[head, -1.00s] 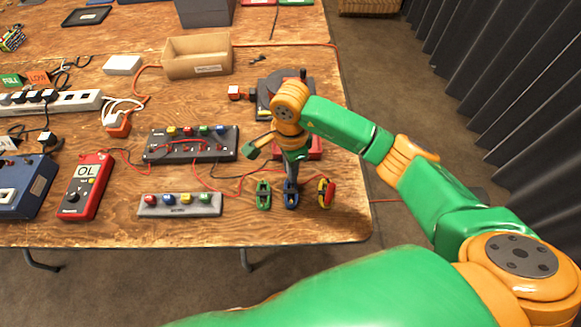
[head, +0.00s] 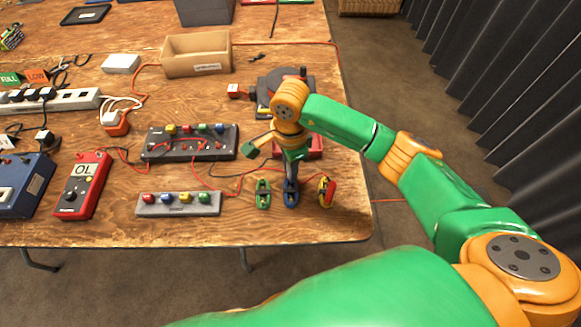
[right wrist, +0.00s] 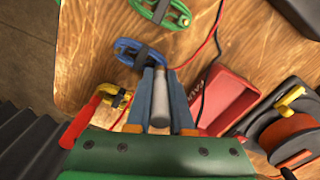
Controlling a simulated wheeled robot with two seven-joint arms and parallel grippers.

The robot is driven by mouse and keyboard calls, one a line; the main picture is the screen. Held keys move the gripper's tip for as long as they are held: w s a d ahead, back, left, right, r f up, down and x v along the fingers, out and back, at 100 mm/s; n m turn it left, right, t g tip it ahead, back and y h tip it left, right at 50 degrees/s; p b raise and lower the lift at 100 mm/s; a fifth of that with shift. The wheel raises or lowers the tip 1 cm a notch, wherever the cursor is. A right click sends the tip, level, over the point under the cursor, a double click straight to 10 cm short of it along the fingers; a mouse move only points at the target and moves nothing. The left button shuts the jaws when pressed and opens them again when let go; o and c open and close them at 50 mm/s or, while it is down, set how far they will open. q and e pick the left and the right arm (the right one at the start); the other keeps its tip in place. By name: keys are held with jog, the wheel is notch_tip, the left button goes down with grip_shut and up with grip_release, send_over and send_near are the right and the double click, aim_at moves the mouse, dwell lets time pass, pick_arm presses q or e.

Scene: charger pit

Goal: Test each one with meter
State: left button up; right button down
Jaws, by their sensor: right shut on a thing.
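The red meter (head: 82,185) lies at the left and its display reads OL. Green (head: 263,193), blue (head: 291,199) and yellow (head: 323,199) loop-shaped pieces stand in a row near the table's front edge. A red stick-like piece (head: 328,187) is at the yellow one. My right gripper (head: 291,181) points down over the blue piece. In the right wrist view it is shut on a grey cylinder (right wrist: 162,98). The cylinder's end is beside the blue piece (right wrist: 137,52); I cannot tell if they touch. My left gripper is not in view.
A black block with coloured knobs (head: 190,149) and a grey one (head: 179,210) lie left of the row. Red and black leads cross the table. A red tray (right wrist: 225,98) and a reel (right wrist: 292,137) are close to my right gripper. A cardboard box (head: 197,69) stands behind.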

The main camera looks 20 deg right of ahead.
jog(key=shift+f+b, duration=0.3)
jog(key=shift+b, duration=0.05)
dwell(0.4)
jog(key=shift+c, duration=2)
grip_release()
notch_tip(320, 180, up, 8)
jog(key=p, duration=0.5)
jog(key=shift+f, duration=0.15)
jog(key=shift+f, duration=0.1)
